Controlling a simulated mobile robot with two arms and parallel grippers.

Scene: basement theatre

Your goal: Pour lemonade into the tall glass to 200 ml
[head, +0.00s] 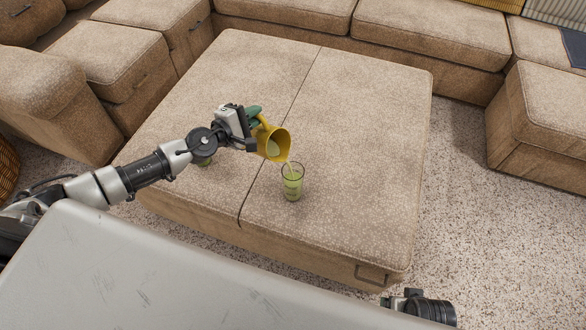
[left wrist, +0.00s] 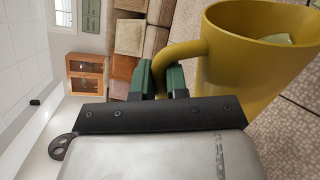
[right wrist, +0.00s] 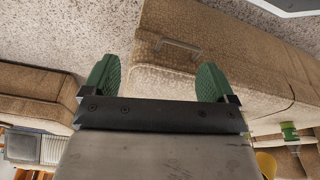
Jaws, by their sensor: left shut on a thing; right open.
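A yellow jug (head: 272,141) is tilted with its mouth down to the right, and pale green lemonade shows inside it. A thin stream runs from its lip into the tall glass (head: 292,184). The clear glass stands upright on the ottoman and holds pale green liquid; I cannot read its level in ml. My left gripper (head: 254,117) is shut on the jug's handle, which also shows in the left wrist view (left wrist: 182,52). My right gripper (right wrist: 155,82) is open and empty, low at the right in the head view, away from the glass.
The wide beige ottoman (head: 350,110) bears the glass. Sofa sections (head: 430,35) surround the ottoman at the back and sides. Speckled carpet (head: 470,220) is clear on the right.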

